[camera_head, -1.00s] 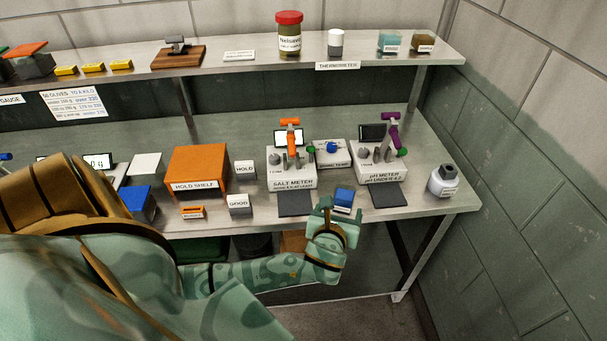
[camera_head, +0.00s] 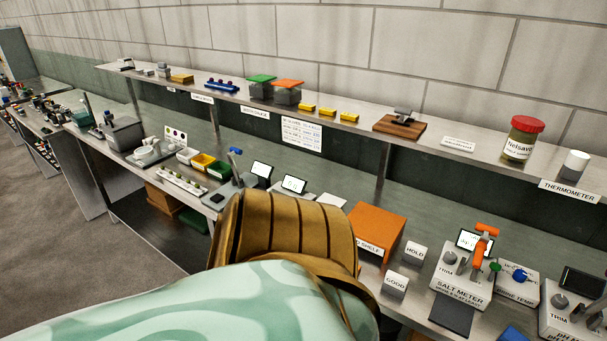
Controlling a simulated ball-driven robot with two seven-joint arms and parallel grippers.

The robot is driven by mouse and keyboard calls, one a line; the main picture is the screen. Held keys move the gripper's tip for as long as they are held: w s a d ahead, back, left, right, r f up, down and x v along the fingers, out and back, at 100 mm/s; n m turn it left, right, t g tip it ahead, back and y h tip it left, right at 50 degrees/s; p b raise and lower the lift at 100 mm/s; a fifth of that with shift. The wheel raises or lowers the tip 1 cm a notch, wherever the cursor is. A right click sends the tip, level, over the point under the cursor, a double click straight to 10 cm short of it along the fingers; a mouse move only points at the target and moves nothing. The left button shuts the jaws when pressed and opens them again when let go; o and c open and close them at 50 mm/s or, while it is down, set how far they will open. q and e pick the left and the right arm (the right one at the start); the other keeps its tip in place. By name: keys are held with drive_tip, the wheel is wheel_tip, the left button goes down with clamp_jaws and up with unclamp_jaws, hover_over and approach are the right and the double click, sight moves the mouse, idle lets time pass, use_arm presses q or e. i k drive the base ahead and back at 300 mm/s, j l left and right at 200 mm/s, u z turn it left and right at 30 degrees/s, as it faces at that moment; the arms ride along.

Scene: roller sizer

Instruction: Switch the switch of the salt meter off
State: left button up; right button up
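The salt meter (camera_head: 459,284) is a white box on the bench at the right, labelled "SALT METER". It has a small lit screen (camera_head: 469,241) at the back, a grey trim knob (camera_head: 450,258), an orange probe handle on a stand (camera_head: 482,243) and a small green part (camera_head: 495,267) beside it. Which part is its switch, and its position, I cannot tell. A dark pad (camera_head: 451,315) lies in front of the meter.
An orange hold shelf (camera_head: 378,228) and "HOLD" and "GOOD" blocks stand left of the meter. A white box with a blue knob (camera_head: 519,275) and the pH meter (camera_head: 572,319) stand to its right. The upper shelf (camera_head: 340,127) runs above the bench.

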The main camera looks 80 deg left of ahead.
sight(495, 267)
drive_tip(key=u, duration=1.5)
